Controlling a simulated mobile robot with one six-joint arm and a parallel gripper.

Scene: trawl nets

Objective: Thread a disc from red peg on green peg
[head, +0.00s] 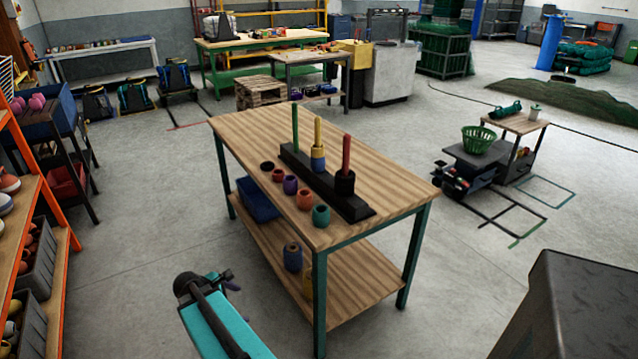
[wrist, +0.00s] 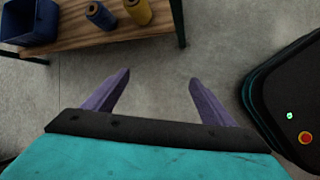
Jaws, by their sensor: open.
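A black base (head: 321,184) on the wooden table carries three upright pegs. The green peg (head: 294,128) at the far end looks bare. The yellow peg (head: 318,131) in the middle holds a yellow disc (head: 318,152) and a blue disc (head: 318,164). The red peg (head: 346,153) at the near end holds a black disc or stack (head: 345,184); how many is unclear. My gripper (wrist: 157,84) is open and empty, its purple fingers wide apart over the floor. In the head view it is low, in front of the table and away from the pegs.
Loose dark, maroon, purple (head: 290,185), orange (head: 305,199) and teal (head: 321,215) rings line the tabletop left of the base. The lower shelf holds a blue bin (wrist: 29,22), a blue spool (wrist: 101,16) and a yellow spool (wrist: 138,11). Floor left of the table is clear.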

